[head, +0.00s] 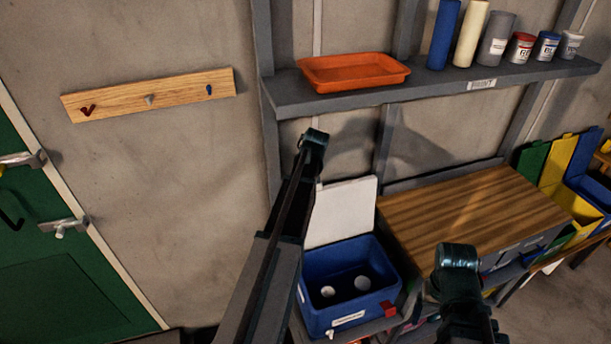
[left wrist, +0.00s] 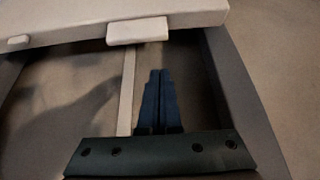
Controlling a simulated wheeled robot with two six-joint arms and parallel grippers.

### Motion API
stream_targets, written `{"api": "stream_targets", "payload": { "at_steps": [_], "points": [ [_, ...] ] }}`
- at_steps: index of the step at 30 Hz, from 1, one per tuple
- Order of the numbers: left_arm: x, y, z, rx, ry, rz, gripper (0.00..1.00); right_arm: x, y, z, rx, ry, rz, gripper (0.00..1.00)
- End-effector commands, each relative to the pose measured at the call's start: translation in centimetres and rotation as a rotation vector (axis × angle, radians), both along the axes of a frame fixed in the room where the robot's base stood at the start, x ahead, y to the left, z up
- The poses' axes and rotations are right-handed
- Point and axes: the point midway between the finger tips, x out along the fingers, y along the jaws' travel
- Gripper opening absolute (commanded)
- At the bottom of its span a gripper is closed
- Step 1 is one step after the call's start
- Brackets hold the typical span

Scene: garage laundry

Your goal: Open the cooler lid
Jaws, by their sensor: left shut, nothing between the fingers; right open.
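The blue cooler (head: 345,318) stands at the lower middle of the head view. Its white lid (head: 341,212) is raised, standing about upright at the back, and the inside is exposed. Two pale round things (head: 362,284) show inside. In the left wrist view the pale edge of the lid (left wrist: 60,38) with its tab crosses the top. My left gripper (left wrist: 158,72) is shut and empty, its tips just below that edge in the picture, with no clear contact. My arm hides it in the head view. My right gripper (head: 418,298) is partly hidden, open, beside the cooler's right side.
A wooden-topped bench (head: 470,212) stands right of the cooler. Above, a grey shelf (head: 430,90) holds an orange tray (head: 353,71), rolls and cans. A hook rail (head: 150,94) hangs on the wall, with a green door (head: 70,290) at left. Coloured bins are far right.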

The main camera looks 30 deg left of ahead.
Motion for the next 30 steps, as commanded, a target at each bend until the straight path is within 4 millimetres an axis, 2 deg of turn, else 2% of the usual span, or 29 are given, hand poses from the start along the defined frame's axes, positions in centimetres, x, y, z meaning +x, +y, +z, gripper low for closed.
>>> {"api": "stream_targets", "payload": {
  "at_steps": [1, 7, 9, 12, 25, 30],
  "points": [
    [0.4, 0.4, -1.5, 0.0, 0.0, 0.001, 0.0, 0.0, 0.0, -1.5, -0.001, 0.0, 0.002, 0.8],
    [1.4, 1.6, -4.3, 0.0, 0.0, 0.001, 0.0, 0.0, 0.0, -4.3, -0.002, 0.0, 0.008, 0.8],
    [-0.2, 0.0, -2.9, 0.0, 0.0, -0.001, 0.0, 0.0, 0.0, -2.9, -0.002, 0.0, 0.008, 0.8],
    [-1.0, -1.0, -2.6, 0.001, 0.001, -0.002, 0.0, 0.0, 0.0, -2.6, -0.001, 0.0, 0.007, 0.8],
    [-1.4, -1.6, -2.6, 0.001, 0.0, 0.0, 0.0, 0.0, 0.0, -2.6, -0.001, 0.0, 0.006, 0.8],
    [-3.3, -3.5, -2.5, 0.049, -0.04, -0.003, 0.0, 0.0, 0.0, -3.2, -0.001, 0.0, 0.007, 0.8]
  ]
}}
